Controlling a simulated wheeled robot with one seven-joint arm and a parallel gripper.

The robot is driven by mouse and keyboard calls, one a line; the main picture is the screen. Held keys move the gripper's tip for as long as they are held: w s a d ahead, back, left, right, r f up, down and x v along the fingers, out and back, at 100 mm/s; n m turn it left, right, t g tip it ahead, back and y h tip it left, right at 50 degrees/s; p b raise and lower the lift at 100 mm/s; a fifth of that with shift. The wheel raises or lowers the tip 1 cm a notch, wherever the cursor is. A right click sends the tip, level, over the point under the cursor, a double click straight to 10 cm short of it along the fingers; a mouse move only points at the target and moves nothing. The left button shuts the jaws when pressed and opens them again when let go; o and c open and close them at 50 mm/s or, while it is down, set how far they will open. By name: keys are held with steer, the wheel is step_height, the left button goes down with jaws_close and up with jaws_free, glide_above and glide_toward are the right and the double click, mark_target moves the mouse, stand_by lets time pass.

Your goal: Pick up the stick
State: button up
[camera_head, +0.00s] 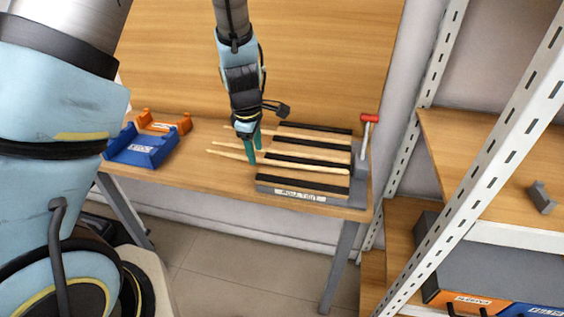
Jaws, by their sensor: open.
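Several light wooden sticks lie across a grey and black slotted rack on the wooden table, with their thin ends sticking out to the left. The front stick (225,153), the middle stick (225,146) and the back stick (318,140) can be told apart. The rack (263,187) has a white label on its front. My gripper (253,150) points down just left of the rack, over the protruding stick ends. Its teal fingers are open and overlap the sticks in the picture. I cannot tell whether a stick lies between the fingers or whether they touch it.
A blue bin (142,152) and an orange bin (165,123) stand on the table's left. A red-handled clamp (368,128) rises at the rack's right end. A wooden back panel (320,60) stands behind. Metal shelving (425,115) is at the right.

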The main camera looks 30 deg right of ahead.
steer(key=shift+w+d+f, duration=0.1)
steer(key=shift+d+f, duration=0.05)
steer(key=shift+f, duration=0.8)
jaws_close()
